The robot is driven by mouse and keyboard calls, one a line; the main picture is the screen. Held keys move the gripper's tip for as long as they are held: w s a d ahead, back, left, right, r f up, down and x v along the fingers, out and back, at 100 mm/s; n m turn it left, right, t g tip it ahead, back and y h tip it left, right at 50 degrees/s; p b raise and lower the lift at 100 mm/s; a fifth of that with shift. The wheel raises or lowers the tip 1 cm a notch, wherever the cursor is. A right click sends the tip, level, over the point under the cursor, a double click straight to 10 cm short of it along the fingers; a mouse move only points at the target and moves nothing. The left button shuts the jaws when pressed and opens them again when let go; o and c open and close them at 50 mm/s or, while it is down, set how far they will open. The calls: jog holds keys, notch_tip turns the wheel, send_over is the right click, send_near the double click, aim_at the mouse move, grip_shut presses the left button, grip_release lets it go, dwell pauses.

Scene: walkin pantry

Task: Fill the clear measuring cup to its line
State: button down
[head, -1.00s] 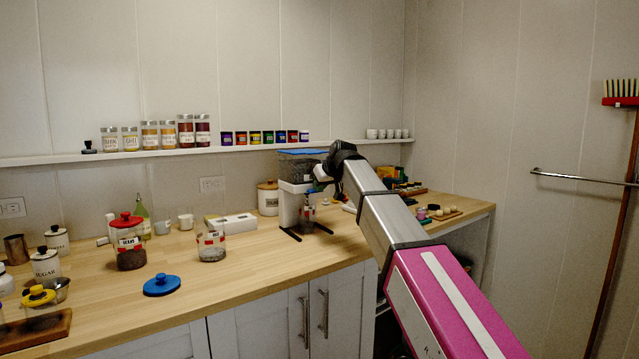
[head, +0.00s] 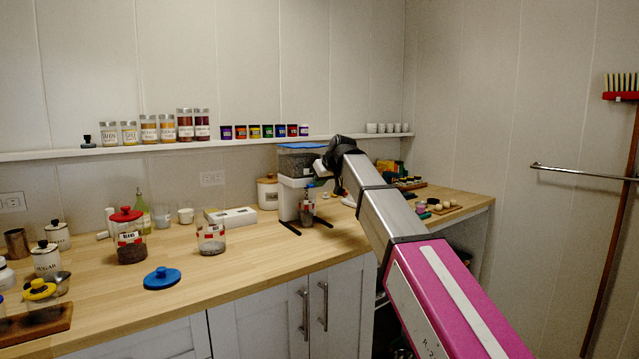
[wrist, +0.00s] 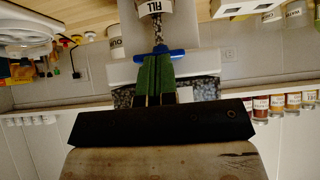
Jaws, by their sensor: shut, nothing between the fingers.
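The clear measuring cup (head: 307,214) stands under the spout of the white dispenser (head: 288,202), with dark contents visible low in it. In the wrist view, which is upside down, the cup (wrist: 152,8) bears the word FILL. A speckled column of beans (wrist: 157,34) shows between the cup and the dispenser's blue lever (wrist: 150,55). The clear hopper (head: 300,163) holds dark beans. My gripper (wrist: 156,62) has green fingers, shut and empty, with tips at the blue lever; I cannot tell whether they press it. The cup's fill level against its line is unclear.
A red-lidded beans jar (head: 130,240), an open glass jar (head: 211,240) and a blue lid (head: 162,280) stand left on the wooden counter. A white canister (head: 267,193) is beside the dispenser. Spice jars line the shelf (head: 240,143) above. The counter's front middle is clear.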

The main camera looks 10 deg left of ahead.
jog(key=w+a+r+v, duration=0.1)
jog(key=r+v, duration=0.1)
jog(key=v, duration=1)
jog(key=shift+r, duration=0.2)
